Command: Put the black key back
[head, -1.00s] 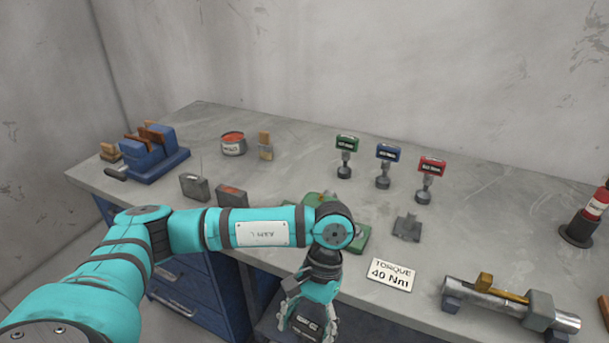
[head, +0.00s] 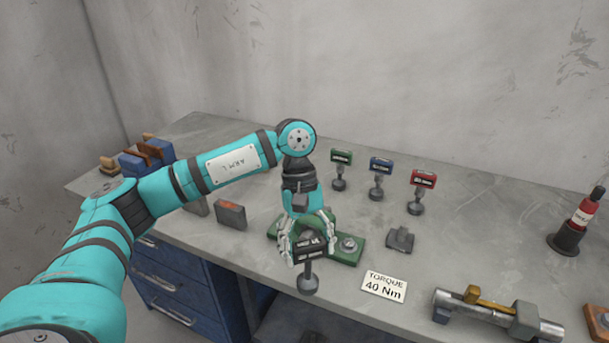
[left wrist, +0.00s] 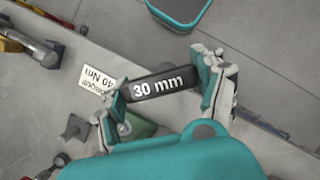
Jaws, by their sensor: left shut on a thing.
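The black key (head: 308,271) has a dark label head and a grey socket at its lower end. My left gripper (head: 306,246) is shut on its head and holds it upright, in front of the green base at the bench's front edge. Three like keys, green (head: 341,158), blue (head: 380,167) and red (head: 422,180), stand in a row at the back of the bench. My right gripper is not in view.
A green base (head: 343,258) with a round fitting lies behind the held key. A grey block (head: 400,239), a "TORQUE 40 Nm" sign (head: 384,286) and a metal shaft (head: 490,315) lie to the right. The bench between the keys and bottle is clear.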

